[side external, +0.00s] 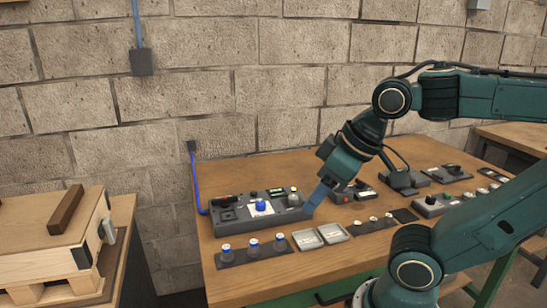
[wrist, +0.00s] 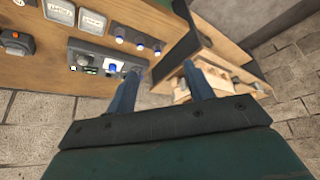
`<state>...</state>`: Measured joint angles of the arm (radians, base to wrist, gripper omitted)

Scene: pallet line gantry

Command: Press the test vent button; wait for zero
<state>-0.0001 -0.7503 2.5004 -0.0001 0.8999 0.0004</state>
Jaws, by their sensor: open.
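A dark grey control box (side external: 232,216) lies on the wooden bench, with a blue button (side external: 262,206) on a white plate and several smaller knobs. Labels and readings are too small to read, so which button is the test vent is unclear.
Two square gauges (side external: 320,236) and a strip of blue-topped knobs (side external: 253,246) lie in front of the box. More small devices (side external: 435,204) crowd the right of the bench. A wooden crate (side external: 50,245) stands at the left. A block wall is behind.

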